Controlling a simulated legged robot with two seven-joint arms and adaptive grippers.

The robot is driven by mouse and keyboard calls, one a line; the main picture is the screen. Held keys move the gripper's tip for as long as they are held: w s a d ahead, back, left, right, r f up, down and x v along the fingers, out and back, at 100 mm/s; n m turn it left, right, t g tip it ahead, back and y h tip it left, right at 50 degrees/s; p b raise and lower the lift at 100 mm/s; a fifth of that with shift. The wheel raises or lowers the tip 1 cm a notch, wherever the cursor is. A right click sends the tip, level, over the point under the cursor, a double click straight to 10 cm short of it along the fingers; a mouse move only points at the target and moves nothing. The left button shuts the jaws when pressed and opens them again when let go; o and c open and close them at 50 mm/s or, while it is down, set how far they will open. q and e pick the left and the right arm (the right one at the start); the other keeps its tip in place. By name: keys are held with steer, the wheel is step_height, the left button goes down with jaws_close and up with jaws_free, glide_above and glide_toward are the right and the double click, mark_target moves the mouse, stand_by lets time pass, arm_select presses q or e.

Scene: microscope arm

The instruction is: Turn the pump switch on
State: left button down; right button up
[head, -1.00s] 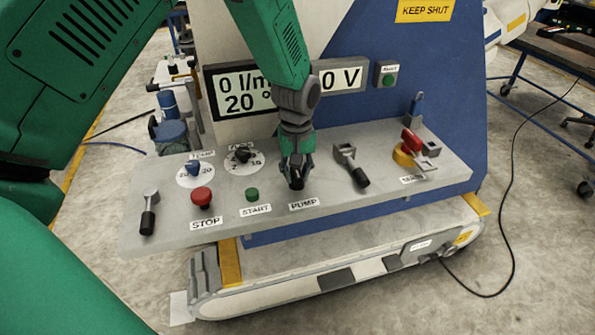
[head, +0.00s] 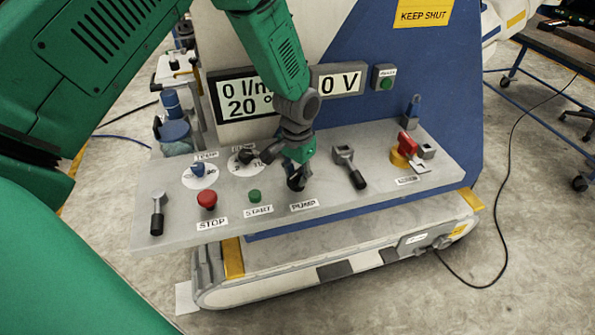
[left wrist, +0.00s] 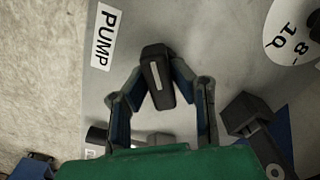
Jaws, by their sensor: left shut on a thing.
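The pump switch (left wrist: 157,72) is a black handle with a white stripe, seen between my left gripper's fingers in the left wrist view. In the head view only its dark end (head: 296,184) shows, above the PUMP label (head: 304,205). My left gripper (head: 297,167) comes down on it from above and is shut on it; its fingertips (left wrist: 155,88) are at both sides of the handle. The PUMP label also shows in the left wrist view (left wrist: 104,37). My right gripper is not in view.
The grey control panel (head: 390,208) also carries a red STOP button (head: 207,199), a green START button (head: 254,196), two dials, a lever at the left (head: 157,214), another lever right of the gripper (head: 350,167) and a red switch (head: 407,146). Displays stand behind.

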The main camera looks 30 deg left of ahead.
mark_target(298, 172)
arm_select(q)
steer(key=m, duration=0.2)
steer(key=m+p, duration=0.1)
steer(key=shift+w+r+m, duration=0.1)
steer(key=shift+w+m, duration=0.1)
steer(key=shift+m, duration=0.2)
steer(key=shift+m+p, duration=0.4)
steer(key=shift+m, duration=1.2)
steer(key=c, duration=1.4)
jaws_free()
steer(key=shift+f, duration=0.2)
steer(key=shift+r, duration=0.1)
steer(key=shift+r, duration=0.25)
step_height(298, 172, up, 11)
